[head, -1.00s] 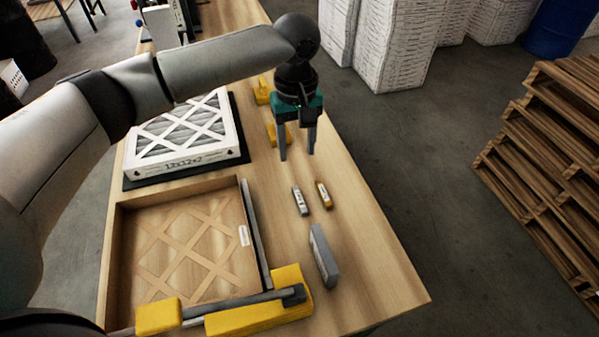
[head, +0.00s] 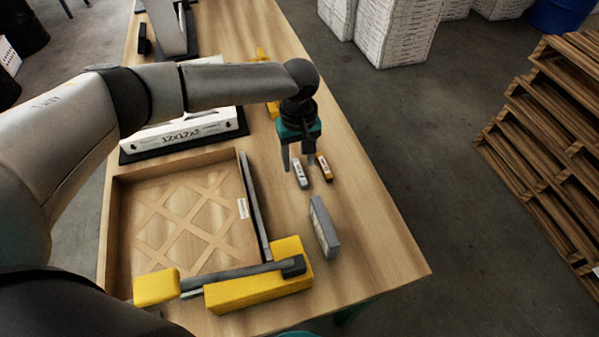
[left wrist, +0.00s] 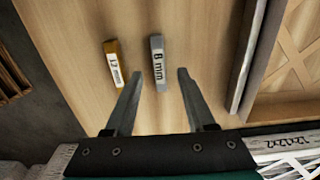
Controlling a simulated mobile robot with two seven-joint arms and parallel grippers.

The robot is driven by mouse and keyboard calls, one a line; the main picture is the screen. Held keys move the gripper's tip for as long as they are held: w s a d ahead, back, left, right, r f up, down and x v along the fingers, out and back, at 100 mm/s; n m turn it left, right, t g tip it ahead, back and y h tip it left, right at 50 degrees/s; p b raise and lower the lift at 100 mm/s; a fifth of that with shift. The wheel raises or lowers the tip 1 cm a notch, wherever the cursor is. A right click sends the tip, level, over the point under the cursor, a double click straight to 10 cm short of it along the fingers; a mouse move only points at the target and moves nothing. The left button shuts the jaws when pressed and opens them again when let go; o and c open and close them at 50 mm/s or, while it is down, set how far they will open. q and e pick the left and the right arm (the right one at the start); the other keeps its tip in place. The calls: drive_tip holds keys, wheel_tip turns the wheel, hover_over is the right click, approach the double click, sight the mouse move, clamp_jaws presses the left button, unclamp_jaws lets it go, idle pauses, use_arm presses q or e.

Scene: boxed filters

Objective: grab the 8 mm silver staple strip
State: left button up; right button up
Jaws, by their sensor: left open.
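The silver staple strip (head: 301,173) lies on the wooden table; its label reads 8 mm in the left wrist view (left wrist: 158,62). A brass-coloured strip (head: 324,167) labelled 12 mm lies beside it, on the right in the head view and on the left in the left wrist view (left wrist: 114,63). My left gripper (head: 298,166) is open and empty, pointing down over the strips. In the left wrist view its fingertips (left wrist: 160,72) stand on either side of the silver strip's line, with the 12 mm strip outside them. The height above the table is hard to tell. My right gripper is not in view.
A grey box-like block (head: 324,228) stands nearer on the table. A boxed filter (head: 190,132) sits behind. The table's right edge is close to the strips.

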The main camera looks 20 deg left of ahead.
use_arm(q)
wheel_tip(320, 180, down, 2)
drive_tip(key=shift+f, duration=0.15)
clamp_jaws()
idle(0.4)
